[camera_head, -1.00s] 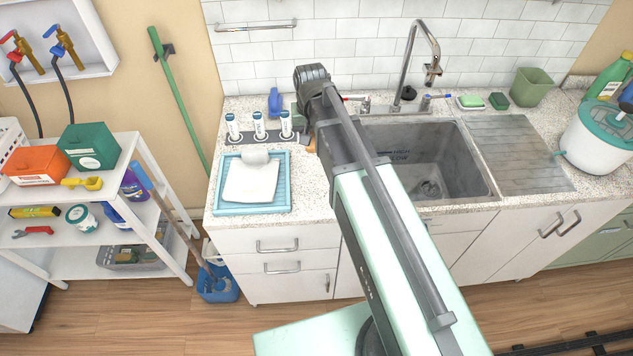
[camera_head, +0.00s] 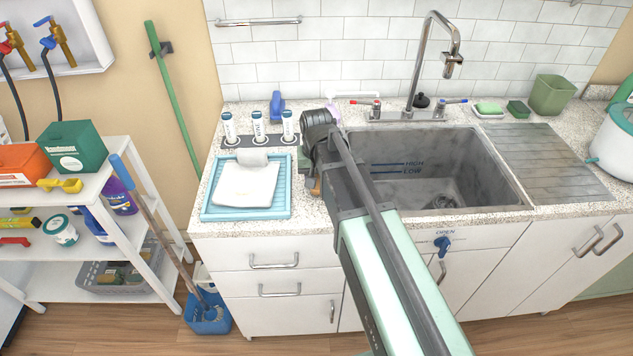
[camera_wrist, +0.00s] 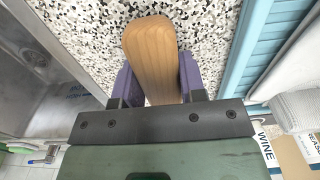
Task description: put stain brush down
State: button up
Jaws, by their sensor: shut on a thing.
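The stain brush (camera_wrist: 152,50) shows its rounded wooden end in the wrist view, between the two purple fingers of my gripper (camera_wrist: 154,80). My gripper is shut on it, above the speckled counter (camera_wrist: 215,25). Whether the brush touches the counter cannot be told. In the head view my arm hides most of the gripper; a small brown piece of the brush (camera_head: 315,187) shows below my wrist, between the blue tray and the sink. The bristles are not visible.
The blue tray (camera_head: 208,212) with a folded white cloth (camera_head: 245,186) lies left of the gripper. Behind it stand labelled stain bottles (camera_head: 258,127) in a grey holder (camera_head: 238,142). The sink (camera_head: 455,208) is close on the right. A narrow counter strip lies between.

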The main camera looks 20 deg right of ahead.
jog(key=shift+f, duration=0.15)
jog(key=o, duration=0.8)
